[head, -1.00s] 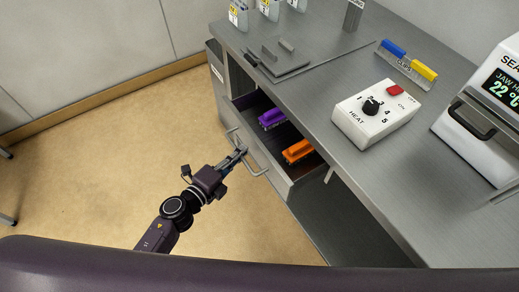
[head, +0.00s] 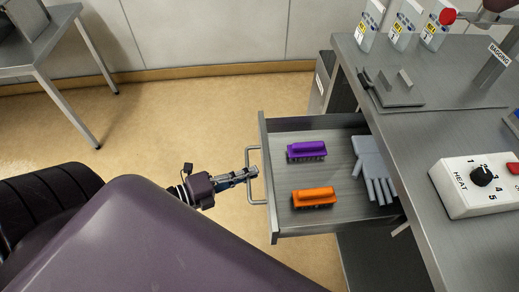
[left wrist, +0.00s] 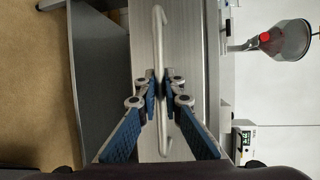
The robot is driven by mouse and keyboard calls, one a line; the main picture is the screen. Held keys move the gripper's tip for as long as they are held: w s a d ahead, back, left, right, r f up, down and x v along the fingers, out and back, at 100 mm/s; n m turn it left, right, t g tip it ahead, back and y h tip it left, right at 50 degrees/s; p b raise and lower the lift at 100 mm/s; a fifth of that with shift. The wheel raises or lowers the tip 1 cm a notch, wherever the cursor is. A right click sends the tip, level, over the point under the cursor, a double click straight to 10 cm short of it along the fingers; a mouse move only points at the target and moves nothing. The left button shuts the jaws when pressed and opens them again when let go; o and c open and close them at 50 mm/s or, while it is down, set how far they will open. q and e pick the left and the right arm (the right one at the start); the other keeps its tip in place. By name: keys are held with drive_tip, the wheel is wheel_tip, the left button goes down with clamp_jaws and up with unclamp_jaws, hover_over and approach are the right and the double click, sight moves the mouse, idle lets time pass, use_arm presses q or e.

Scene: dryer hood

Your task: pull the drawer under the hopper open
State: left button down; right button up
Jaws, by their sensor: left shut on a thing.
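The grey metal drawer (head: 330,215) stands well out from under the worktop in the head view. My left gripper (head: 250,174) is shut on the drawer's bar handle (head: 256,187). In the left wrist view the fingers (left wrist: 160,92) close around the middle of the handle (left wrist: 160,40), in front of the drawer front (left wrist: 183,30). A hopper (left wrist: 291,40) shows at the upper right of that view. My right gripper is not in view.
The steel worktop (head: 440,140) carries a heat control box (head: 482,186), a flat plate with blocks (head: 398,90) and several labelled containers (head: 402,27). A side table (head: 55,50) stands at the upper left. The tan floor (head: 180,110) left of the drawer is clear.

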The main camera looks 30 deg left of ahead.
use_arm(q)
drive_tip(key=shift+s+a, duration=0.1)
drive_tip(key=shift+a, duration=0.05)
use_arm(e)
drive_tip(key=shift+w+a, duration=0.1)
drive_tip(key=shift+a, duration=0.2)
use_arm(q)
drive_tip(key=c, duration=2)
unclamp_jaws()
drive_tip(key=shift+c, duration=0.2)
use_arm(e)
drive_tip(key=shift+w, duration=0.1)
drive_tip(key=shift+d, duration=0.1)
use_arm(q)
drive_tip(key=v, duration=1.2)
drive_tip(key=shift+a, duration=0.1)
